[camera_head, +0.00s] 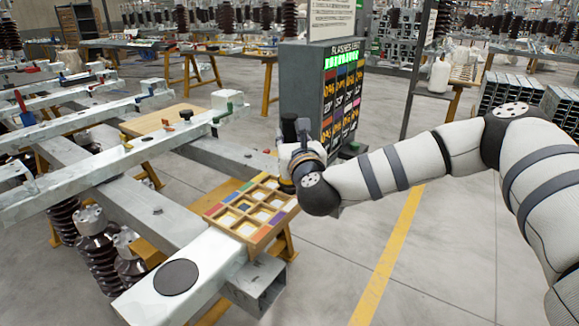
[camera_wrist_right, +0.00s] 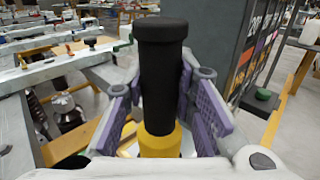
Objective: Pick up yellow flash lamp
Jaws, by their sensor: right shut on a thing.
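The flash lamp shows in the right wrist view as an upright black cylinder (camera_wrist_right: 160,75) with a wider black top and a yellow band (camera_wrist_right: 160,143) at its lower end. My right gripper (camera_wrist_right: 160,108) has its purple-padded fingers on both sides of the lamp and is shut on it. In the head view my right arm reaches in from the right, and its gripper (camera_head: 298,142) is beside the grey cabinet, above the far end of the wooden compartment tray (camera_head: 262,236). The lamp is mostly hidden there by my wrist. My left gripper is not in view.
The grey cabinet (camera_head: 296,85) with a green sign and a panel of coloured labels stands just behind my right gripper. Grey metal beams (camera_head: 110,160) fill the left side. A white beam end with a dark disc (camera_head: 176,277) is in front. Open floor lies at right.

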